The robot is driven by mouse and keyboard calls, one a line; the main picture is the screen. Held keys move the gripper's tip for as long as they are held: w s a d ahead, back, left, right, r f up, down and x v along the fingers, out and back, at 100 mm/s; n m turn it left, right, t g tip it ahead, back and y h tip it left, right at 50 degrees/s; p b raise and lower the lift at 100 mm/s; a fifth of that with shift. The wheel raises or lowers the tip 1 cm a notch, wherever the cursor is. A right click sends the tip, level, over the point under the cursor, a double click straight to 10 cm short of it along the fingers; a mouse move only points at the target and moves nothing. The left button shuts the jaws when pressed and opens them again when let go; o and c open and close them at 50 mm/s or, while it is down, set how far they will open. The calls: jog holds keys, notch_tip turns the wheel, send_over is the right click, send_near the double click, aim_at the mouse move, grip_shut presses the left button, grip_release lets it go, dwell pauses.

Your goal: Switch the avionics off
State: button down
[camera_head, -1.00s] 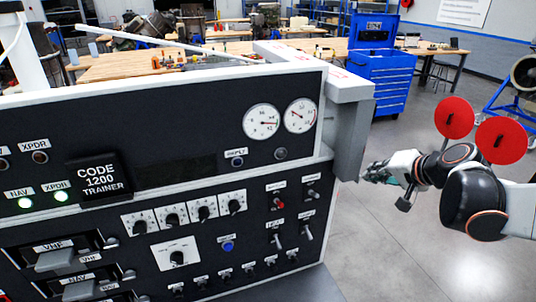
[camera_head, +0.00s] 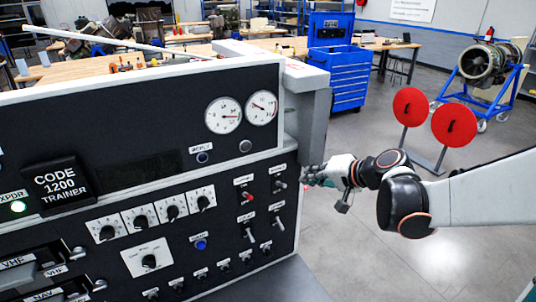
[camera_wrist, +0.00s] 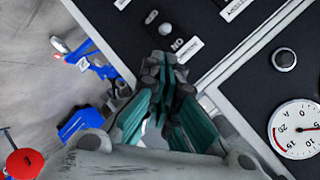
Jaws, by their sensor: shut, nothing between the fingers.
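The black trainer panel (camera_head: 120,135) fills the left half of the head view. On its right side are a red-tipped toggle (camera_head: 247,197) and a metal toggle (camera_head: 279,185), with two larger toggles (camera_head: 249,233) below; their labels are too small to read. My gripper (camera_head: 308,178) is at the panel's right edge, just right of the upper toggles; contact cannot be told. In the wrist view my gripper (camera_wrist: 165,75) has its teal fingers together, near a toggle (camera_wrist: 165,28) and partly cut-off labels.
A grey box edge (camera_head: 312,120) stands out at the panel's upper right. Two red discs (camera_head: 409,107) on a stand are behind my arm. A blue tool cart (camera_head: 338,75) and an engine on a blue stand (camera_head: 482,62) are farther back. Open floor lies to the right.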

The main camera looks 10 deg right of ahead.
aim_at(282, 184)
jog(key=x, duration=0.6)
jog(key=shift+b, duration=0.35)
jog(key=shift+f, duration=0.2)
jog(key=shift+f+t+b, duration=0.1)
jog(key=shift+t+b, duration=0.2)
jog(key=shift+b, duration=0.4)
